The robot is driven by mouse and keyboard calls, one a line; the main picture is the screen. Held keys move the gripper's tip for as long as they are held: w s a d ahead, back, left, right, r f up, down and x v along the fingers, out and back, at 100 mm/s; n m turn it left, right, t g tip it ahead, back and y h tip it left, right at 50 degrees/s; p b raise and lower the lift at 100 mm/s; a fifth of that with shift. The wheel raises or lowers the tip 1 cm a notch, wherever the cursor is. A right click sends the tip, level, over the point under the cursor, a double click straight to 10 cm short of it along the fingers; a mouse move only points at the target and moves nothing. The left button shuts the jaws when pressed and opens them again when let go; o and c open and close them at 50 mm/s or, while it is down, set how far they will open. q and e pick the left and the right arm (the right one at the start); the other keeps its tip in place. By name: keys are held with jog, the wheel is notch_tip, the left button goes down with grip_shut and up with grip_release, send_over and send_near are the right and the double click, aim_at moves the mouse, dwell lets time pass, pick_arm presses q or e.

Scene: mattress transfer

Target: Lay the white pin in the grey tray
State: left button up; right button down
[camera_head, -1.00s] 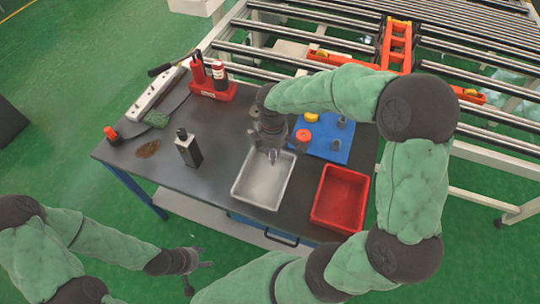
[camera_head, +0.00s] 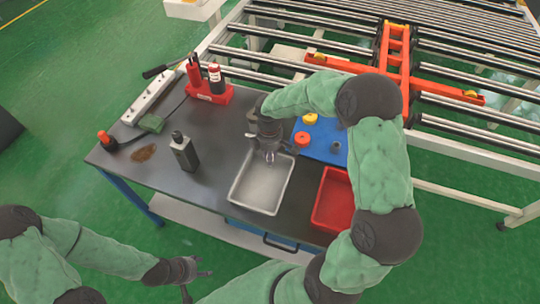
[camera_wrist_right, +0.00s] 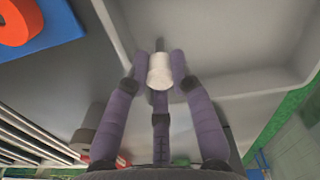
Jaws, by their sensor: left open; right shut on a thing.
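The grey tray (camera_head: 262,186) stands on the dark table. My right gripper (camera_head: 270,155) is over the tray's far end, pointing down. In the right wrist view my right gripper (camera_wrist_right: 160,75) is shut on the white pin (camera_wrist_right: 160,70), whose pale round end shows between the fingers. The inside of the grey tray (camera_wrist_right: 225,50) lies beyond the pin in that view. I cannot tell whether the pin touches the tray floor. In the head view the pin is hidden by the gripper. My left gripper (camera_head: 198,272) is open and empty, low in front of the table.
A red tray (camera_head: 333,200) stands right of the grey tray, partly behind my right arm. A blue board (camera_head: 318,150) with orange, yellow and grey pieces lies behind.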

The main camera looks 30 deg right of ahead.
jog(key=shift+f, duration=0.1)
jog(key=c, duration=1.1)
grip_release()
notch_tip(320, 180, up, 12)
jog(key=p, duration=0.3)
jog(key=shift+w+r, duration=0.1)
jog(key=shift+r, duration=0.1)
